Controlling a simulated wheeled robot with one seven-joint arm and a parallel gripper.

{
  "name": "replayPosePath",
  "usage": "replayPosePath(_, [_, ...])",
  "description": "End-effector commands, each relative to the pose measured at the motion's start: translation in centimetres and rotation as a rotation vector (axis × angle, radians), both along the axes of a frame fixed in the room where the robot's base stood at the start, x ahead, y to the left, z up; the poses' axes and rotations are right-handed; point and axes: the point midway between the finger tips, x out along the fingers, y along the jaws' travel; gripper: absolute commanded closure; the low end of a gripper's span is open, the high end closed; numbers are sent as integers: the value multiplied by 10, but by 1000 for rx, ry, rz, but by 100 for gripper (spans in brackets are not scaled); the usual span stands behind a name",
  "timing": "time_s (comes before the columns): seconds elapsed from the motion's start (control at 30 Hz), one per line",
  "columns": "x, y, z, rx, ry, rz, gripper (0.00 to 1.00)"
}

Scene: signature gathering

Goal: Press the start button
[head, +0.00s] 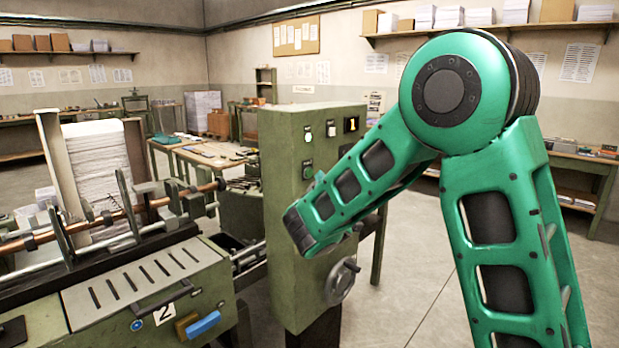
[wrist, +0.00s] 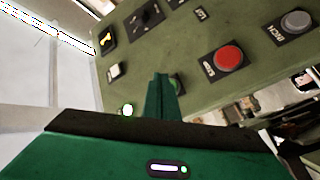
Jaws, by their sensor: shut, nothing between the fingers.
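The green start button (wrist: 179,84) sits on the control panel and is partly hidden behind my finger in the wrist view. In the head view the green button (head: 307,170) shows near the left edge of the panel face. My gripper (wrist: 161,80) is shut and empty, with its tips pointing at the panel just beside the green button. I cannot tell whether the tips touch it. In the head view my fingers are mostly hidden by my own arm in front of the cabinet (head: 275,150).
A red button (wrist: 229,58) and a grey button (wrist: 295,21) lie to the right on the panel. A black rotary switch (wrist: 147,14) is above. A handwheel (head: 341,281) sticks out low on the cabinet. The gathering machine (head: 150,290) stands left; open floor lies right.

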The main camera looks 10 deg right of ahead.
Motion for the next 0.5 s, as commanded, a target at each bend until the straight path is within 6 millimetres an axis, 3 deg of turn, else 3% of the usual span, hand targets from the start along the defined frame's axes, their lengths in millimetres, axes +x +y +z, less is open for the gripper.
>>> replayPosePath(0.5, [-34,-25,0,0,-1,-1,100])
